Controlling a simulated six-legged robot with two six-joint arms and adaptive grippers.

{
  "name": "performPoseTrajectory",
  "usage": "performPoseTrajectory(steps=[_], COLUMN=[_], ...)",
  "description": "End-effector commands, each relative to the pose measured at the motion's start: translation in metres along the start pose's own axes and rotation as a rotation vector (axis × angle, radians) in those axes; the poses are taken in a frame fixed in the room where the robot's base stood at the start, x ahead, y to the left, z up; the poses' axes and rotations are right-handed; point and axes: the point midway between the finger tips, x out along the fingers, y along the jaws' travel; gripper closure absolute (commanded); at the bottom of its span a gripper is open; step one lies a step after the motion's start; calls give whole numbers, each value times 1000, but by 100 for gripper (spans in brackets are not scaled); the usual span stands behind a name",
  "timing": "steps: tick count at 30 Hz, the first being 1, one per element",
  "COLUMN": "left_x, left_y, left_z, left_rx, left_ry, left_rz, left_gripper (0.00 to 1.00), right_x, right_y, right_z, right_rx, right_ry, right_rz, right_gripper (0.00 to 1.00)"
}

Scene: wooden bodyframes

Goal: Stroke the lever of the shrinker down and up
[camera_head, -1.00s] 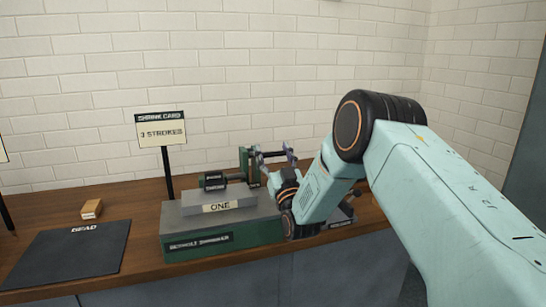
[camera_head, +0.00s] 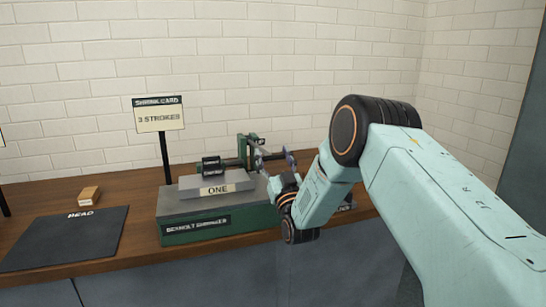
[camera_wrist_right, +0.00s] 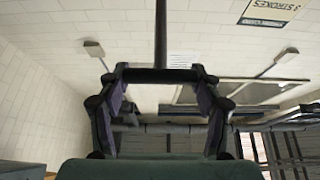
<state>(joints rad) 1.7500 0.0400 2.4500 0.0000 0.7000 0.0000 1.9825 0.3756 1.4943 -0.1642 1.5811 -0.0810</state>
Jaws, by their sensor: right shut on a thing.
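The shrinker has a green base (camera_head: 180,234) with a grey top block (camera_head: 205,184) marked ONE and a green upright (camera_head: 246,150) behind. My right gripper (camera_head: 277,158) is at the right of the upright, its two fingers apart on either side of a dark lever bar. In the right wrist view the bar (camera_wrist_right: 160,75) runs crosswise between the fingertips (camera_wrist_right: 160,82), and a thin dark rod (camera_wrist_right: 160,35) extends up from it. The gripper is shut on this lever. Its wrist hides part of the shrinker's right side. My left gripper is not in view.
A shrink card sign (camera_head: 158,115) reading 3 STROKES stands on a post behind the base. A black mat (camera_head: 65,240) marked BEAD and a small wooden block (camera_head: 89,196) lie on the wooden bench at left. A brick wall (camera_head: 250,60) stands behind.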

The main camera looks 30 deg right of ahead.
Motion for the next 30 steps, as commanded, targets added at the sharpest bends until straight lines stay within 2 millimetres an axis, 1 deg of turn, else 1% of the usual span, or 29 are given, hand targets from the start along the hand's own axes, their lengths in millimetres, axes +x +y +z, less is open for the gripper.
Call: performPoseTrajectory(steps=[1, 7, 8, 15, 16, 26, 29, 30], left_x=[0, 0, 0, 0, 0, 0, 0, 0], left_y=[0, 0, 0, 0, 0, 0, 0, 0], left_z=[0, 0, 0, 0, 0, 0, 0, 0], left_rx=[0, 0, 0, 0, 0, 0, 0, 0], left_ry=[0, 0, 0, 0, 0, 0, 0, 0], left_rz=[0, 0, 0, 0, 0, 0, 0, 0], left_gripper=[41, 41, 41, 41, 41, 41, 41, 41], right_x=[-7, -8, -8, -6, -6, -5, -12, -17], right_y=[-1, -1, -1, -1, -1, 0, 0, 0], right_z=[9, 9, 10, 7, 6, 5, 5, 5], right_rx=[-1, -1, -1, 0, 0, 0, 0, 0], right_ry=[-25, -26, -27, -19, -18, -14, -16, -16], right_rz=[-3, -4, -4, -3, -3, -2, -2, -2], right_gripper=[92, 92, 34, 13, 11, 11, 11, 11])
